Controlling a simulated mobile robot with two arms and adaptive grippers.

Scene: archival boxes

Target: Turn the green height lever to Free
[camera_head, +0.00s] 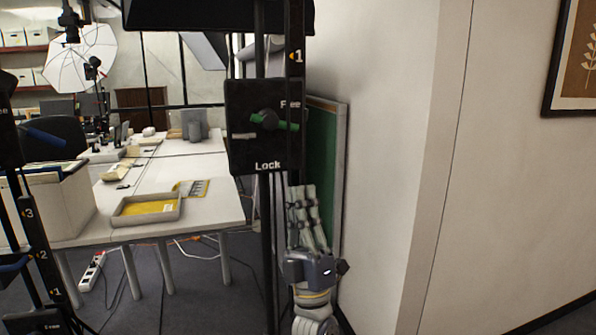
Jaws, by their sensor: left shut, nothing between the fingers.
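The green height lever (288,125) is on a black panel (238,152) fixed to a dark post in the middle of the view. It lies nearly level across a dark round knob, its right part just below the word Free. The word Lock is at the panel's bottom. My left gripper (302,192) is below and to the right of the lever, with its fingers pointing up. It is shut and empty, and shows apart from the lever. My right gripper is not in view.
A green-faced board (322,165) leans behind my left gripper, beside a white wall (385,150). At left, a white table (219,201) holds a tray (118,217) and papers. Another black post (42,255) with numbers stands at far left. Cables lie on the floor.

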